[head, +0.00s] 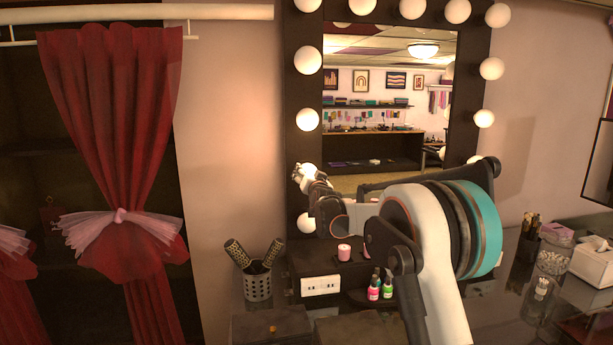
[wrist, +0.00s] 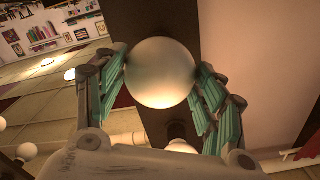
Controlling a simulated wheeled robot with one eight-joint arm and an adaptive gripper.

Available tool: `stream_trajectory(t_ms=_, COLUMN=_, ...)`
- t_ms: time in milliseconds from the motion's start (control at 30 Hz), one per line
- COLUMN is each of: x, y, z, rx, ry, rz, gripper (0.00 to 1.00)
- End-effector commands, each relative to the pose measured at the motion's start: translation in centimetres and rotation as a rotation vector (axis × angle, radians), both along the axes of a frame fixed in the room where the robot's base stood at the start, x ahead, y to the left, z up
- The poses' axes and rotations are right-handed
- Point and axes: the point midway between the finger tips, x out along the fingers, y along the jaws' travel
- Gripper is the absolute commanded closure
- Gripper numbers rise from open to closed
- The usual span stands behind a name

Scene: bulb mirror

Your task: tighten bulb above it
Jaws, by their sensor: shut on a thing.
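A round white bulb (wrist: 160,73) on the dark mirror frame (wrist: 146,18) sits between the teal finger pads of my gripper (wrist: 160,88) in the wrist view. The pads touch it on both sides, and my gripper is shut on it. In the head view my gripper (head: 302,172) is at the left side of the mirror frame (head: 303,95), and this bulb is mostly hidden by the fingers. Another bulb (head: 307,118) is directly above on the same side, and one more (head: 306,223) is just below.
The mirror (head: 385,90) is right of my gripper. Below are a brush cup (head: 258,285), a pink candle (head: 344,252), small bottles (head: 380,288) and a power strip (head: 321,285). Red curtains (head: 115,110) hang at the left. A tissue box (head: 592,262) stands at the right.

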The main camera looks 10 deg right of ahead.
Motion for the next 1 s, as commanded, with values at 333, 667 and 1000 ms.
stream_trajectory(t_ms=333, x=0.03, y=-0.03, z=0.06, rx=0.254, ry=-0.001, rz=0.0, gripper=0.63)
stream_trajectory(t_ms=667, x=0.05, y=-0.04, z=0.05, rx=0.55, ry=-0.001, rz=-0.001, gripper=0.63)
stream_trajectory(t_ms=1000, x=0.06, y=-0.05, z=0.08, rx=0.693, ry=-0.001, rz=-0.001, gripper=0.63)
